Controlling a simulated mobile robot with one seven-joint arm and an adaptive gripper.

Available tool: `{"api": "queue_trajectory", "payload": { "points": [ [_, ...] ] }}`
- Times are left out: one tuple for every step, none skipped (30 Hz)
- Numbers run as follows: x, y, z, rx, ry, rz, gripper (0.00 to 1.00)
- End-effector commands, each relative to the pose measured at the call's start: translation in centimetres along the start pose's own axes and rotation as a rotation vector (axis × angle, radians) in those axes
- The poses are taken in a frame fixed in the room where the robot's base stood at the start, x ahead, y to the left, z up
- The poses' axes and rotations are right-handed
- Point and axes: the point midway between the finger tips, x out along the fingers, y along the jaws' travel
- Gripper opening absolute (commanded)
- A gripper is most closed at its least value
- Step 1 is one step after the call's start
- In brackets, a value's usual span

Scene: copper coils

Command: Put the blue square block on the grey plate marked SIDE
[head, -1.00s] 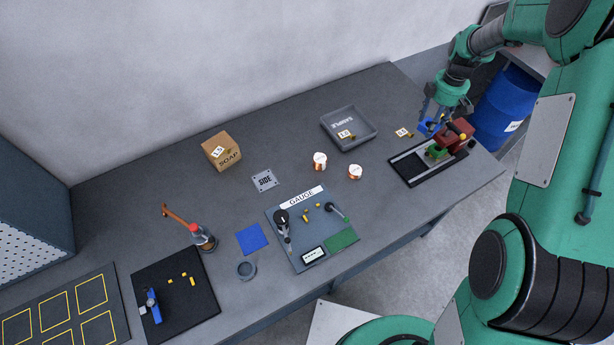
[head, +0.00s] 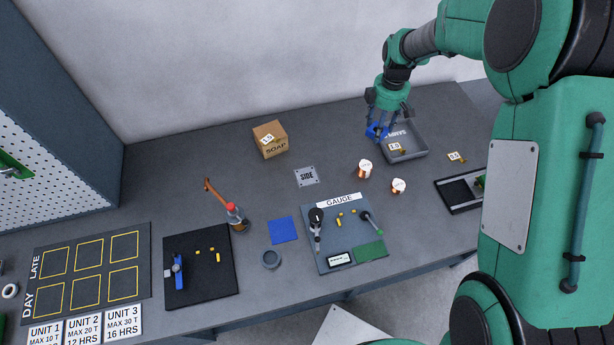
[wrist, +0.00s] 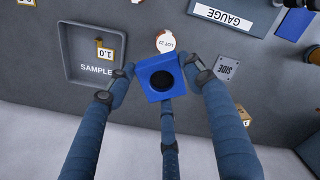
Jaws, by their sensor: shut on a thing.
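The blue square block (wrist: 160,77) is held between the fingers of my gripper in the wrist view; a dark round recess shows in its face. My gripper (head: 377,131) is shut on it, above the table by the left edge of the sample tray. In the head view the blue block (head: 376,132) is partly hidden by the fingers. The grey plate marked SIDE (head: 306,177) lies flat on the table, left of and nearer than my gripper, with nothing on it. The plate also shows in the wrist view (wrist: 227,69), right of the block.
The grey sample tray (head: 419,155) holds a tagged piece. Two copper coils (head: 365,169) stand right of the plate. The soap box (head: 270,139) is behind it, the gauge board (head: 322,255) in front.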

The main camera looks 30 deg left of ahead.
Motion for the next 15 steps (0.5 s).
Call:
{"api": "queue_trajectory", "payload": {
  "points": [
    [-0.1,-0.6,-2.0,-0.022,0.000,0.001,0.17],
    [-0.1,-0.9,-3.1,-0.033,0.000,0.001,0.17],
    [-0.1,-1.4,-4.4,-0.047,0.000,0.001,0.17],
    [0.0,-1.8,-5.5,-0.057,0.000,0.001,0.17],
    [0.0,-2.2,-6.5,-0.067,0.000,0.001,0.17],
    [0.0,-2.7,-7.8,-0.080,0.000,0.000,0.17],
    [0.0,-3.2,-8.8,-0.090,0.000,0.000,0.17],
    [0.0,-3.6,-9.8,-0.101,0.000,0.000,0.17],
    [0.0,-4.2,-11.1,-0.115,0.000,0.000,0.17],
    [0.0,-4.6,-12.0,-0.125,0.000,0.000,0.17],
    [0.0,-5.1,-12.9,-0.134,0.000,0.000,0.17],
    [0.0,-5.7,-14.0,-0.146,0.001,0.000,0.17],
    [0.0,-6.0,-14.8,-0.153,0.001,0.001,0.17],
    [0.0,-6.5,-15.5,-0.161,0.001,0.001,0.17],
    [-0.1,-6.9,-16.4,-0.170,0.001,0.001,0.17]
  ]
}}
